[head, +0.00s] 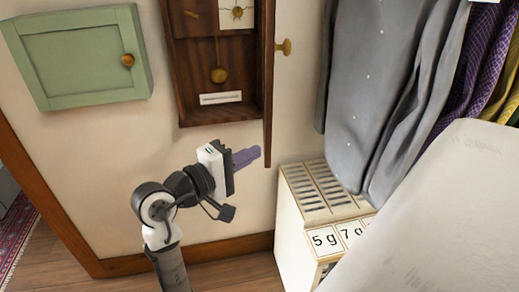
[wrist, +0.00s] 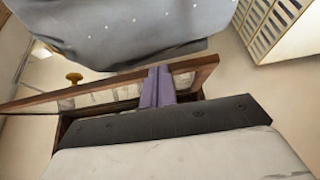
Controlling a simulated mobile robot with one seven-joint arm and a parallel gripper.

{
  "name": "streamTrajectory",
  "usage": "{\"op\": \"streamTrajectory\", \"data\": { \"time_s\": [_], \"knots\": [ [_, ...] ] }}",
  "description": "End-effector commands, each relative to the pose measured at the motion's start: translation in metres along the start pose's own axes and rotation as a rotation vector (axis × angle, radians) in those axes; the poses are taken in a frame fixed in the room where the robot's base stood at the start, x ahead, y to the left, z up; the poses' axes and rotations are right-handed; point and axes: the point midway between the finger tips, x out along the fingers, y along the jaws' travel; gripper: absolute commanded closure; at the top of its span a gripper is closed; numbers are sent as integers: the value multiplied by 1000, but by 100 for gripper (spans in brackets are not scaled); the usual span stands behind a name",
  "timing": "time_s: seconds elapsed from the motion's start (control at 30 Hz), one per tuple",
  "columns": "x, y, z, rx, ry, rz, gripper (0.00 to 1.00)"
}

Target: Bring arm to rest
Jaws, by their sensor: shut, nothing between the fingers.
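My gripper (head: 248,157) is at the end of my arm, in the middle of the head view, with its purple fingers pointing right. The fingers are shut with nothing between them.
A green wall cabinet (head: 80,58) hangs at the left, closed. A cream slatted box (head: 292,225) stands right of my gripper. Grey clothing (head: 375,70) hangs above it, and a white surface (head: 450,225) fills the lower right. Some wall and floor at the left are clear.

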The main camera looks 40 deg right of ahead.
Motion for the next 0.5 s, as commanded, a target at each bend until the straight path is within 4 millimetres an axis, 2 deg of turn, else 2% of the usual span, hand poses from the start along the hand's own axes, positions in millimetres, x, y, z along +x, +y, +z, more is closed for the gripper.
{"op": "streamTrajectory", "data": {
  "time_s": [0.1,0.2,0.5],
  "knots": [
    [-23,-3,6,2,2,0,100],
    [-37,-2,10,1,0,-1,100],
    [-49,-1,14,-1,-6,-2,100]
  ]
}}
